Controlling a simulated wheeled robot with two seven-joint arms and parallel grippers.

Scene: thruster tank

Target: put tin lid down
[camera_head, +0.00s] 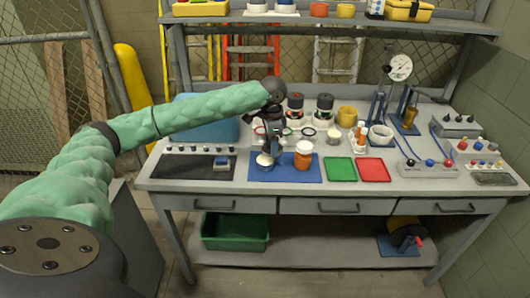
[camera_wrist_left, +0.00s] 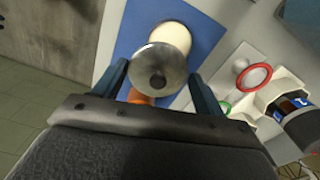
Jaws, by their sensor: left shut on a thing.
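The tin lid (camera_wrist_left: 150,62) is a round silvery disc with a dark knob in its middle. My left gripper (camera_wrist_left: 158,74) is shut on it, one finger on each side. In the head view the left gripper (camera_head: 272,147) is above the blue mat (camera_head: 285,178), and I cannot make the lid out clearly there. My right gripper is not in view.
A green square (camera_head: 340,169) and a red square (camera_head: 374,169) lie flat and empty further right. Rings and white holders stand close behind the gripper.

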